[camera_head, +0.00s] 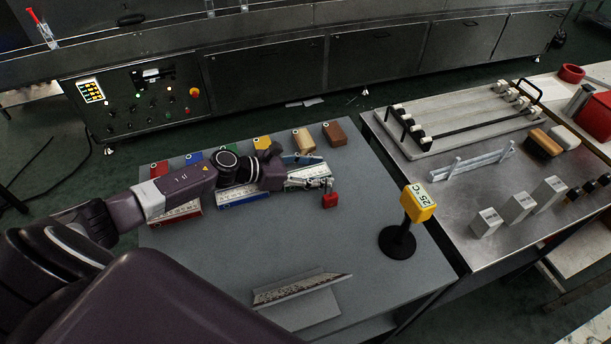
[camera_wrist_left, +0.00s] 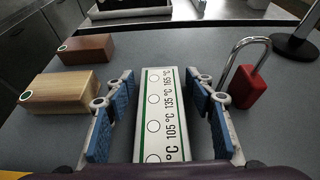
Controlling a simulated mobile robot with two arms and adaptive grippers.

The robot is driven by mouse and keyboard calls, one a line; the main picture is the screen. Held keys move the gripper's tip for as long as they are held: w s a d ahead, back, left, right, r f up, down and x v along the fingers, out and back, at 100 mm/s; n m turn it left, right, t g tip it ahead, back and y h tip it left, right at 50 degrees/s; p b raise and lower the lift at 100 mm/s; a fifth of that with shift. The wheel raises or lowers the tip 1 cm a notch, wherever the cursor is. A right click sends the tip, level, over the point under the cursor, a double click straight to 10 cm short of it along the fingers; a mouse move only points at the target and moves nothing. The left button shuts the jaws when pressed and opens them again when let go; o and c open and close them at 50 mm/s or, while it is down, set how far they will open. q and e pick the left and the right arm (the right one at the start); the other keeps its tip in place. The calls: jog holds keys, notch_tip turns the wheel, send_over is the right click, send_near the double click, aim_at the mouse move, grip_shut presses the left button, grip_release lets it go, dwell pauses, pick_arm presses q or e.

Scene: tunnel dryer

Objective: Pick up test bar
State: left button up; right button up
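My left gripper (camera_head: 322,184) is low over the grey table, at the right end of a row of labelled white bars. In the left wrist view my left gripper (camera_wrist_left: 165,110) is open, its blue-padded fingers on either side of a white bar (camera_wrist_left: 160,88) with green edges and marks of 105, 135 and 165 °C. The fingers look apart from it. The same bar (camera_head: 308,172) shows partly behind the gripper in the head view. Which piece is the test bar is not labelled. My right gripper is not in view.
A red padlock (camera_wrist_left: 247,86) stands close right of the fingers. Pale wood (camera_wrist_left: 60,92) and brown (camera_wrist_left: 86,49) blocks lie to the left. A yellow 25 °C display (camera_head: 418,203) on a black stand and a sloped plate (camera_head: 302,288) are on the table.

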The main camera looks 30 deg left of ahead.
pick_arm(q)
jog(key=c, duration=1)
